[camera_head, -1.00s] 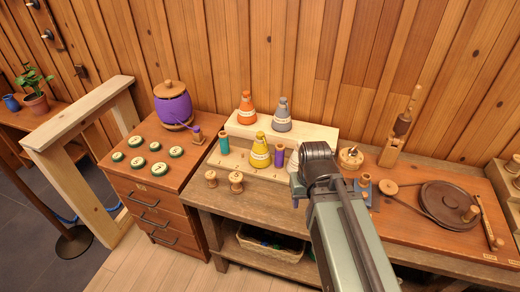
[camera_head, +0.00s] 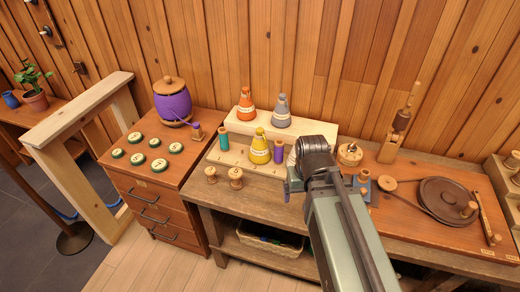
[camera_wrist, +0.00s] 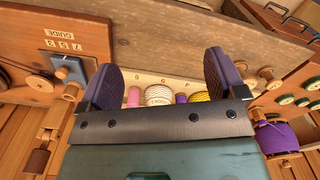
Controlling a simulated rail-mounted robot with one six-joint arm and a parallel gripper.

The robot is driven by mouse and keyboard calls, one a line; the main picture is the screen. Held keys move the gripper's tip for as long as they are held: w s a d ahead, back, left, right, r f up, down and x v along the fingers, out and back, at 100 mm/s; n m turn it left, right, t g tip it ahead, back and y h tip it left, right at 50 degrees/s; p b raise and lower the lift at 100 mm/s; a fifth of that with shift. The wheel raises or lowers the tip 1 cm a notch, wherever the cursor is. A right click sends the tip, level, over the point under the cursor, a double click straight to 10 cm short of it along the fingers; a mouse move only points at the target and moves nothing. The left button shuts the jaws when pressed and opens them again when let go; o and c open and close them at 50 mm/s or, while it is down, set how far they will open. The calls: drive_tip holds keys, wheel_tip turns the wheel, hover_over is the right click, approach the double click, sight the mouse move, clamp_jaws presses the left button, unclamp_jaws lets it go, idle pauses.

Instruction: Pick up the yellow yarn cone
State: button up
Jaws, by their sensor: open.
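The yellow yarn cone (camera_head: 260,147) stands upright on the lower step of the pale wooden rack, between a teal spool (camera_head: 223,138) and a purple spool (camera_head: 278,152).
An orange cone (camera_head: 246,104) and a grey cone (camera_head: 281,111) stand on the rack's upper step behind. Two wooden spools (camera_head: 235,178) stand in front on the bench. A pink spool (camera_wrist: 133,97) is beside the white cone. A winding board with a dark wheel (camera_head: 446,200) is at right.

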drive_tip(key=w+a+r+n+t+p, duration=0.1)
drive_tip(key=w+a, duration=0.1)
drive_tip(key=w, duration=0.6)
drive_tip(key=w+a+r+p, duration=0.1)
drive_tip(key=w+a+r, duration=0.1)
drive_tip(key=w, duration=0.7)
drive_tip(key=n+t+y+b, duration=0.1)
drive_tip(key=n+t+y, duration=0.1)
drive_tip(key=n+t, duration=0.15)
hover_over(260, 135)
drive_tip(key=s+d, duration=0.2)
drive_tip(key=b+x, duration=0.4)
drive_tip(key=x, duration=0.1)
drive_tip(key=shift+w+a, duration=0.15)
drive_tip(key=shift+a, duration=0.05)
drive_tip(key=shift+g, duration=0.25)
drive_tip(key=b+x, duration=0.5)
drive_tip(key=shift+f+b, duration=0.2)
drive_tip(key=shift+b, duration=0.1)
drive_tip(key=shift+r, duration=0.25)
drive_tip(key=c, duration=1.6)
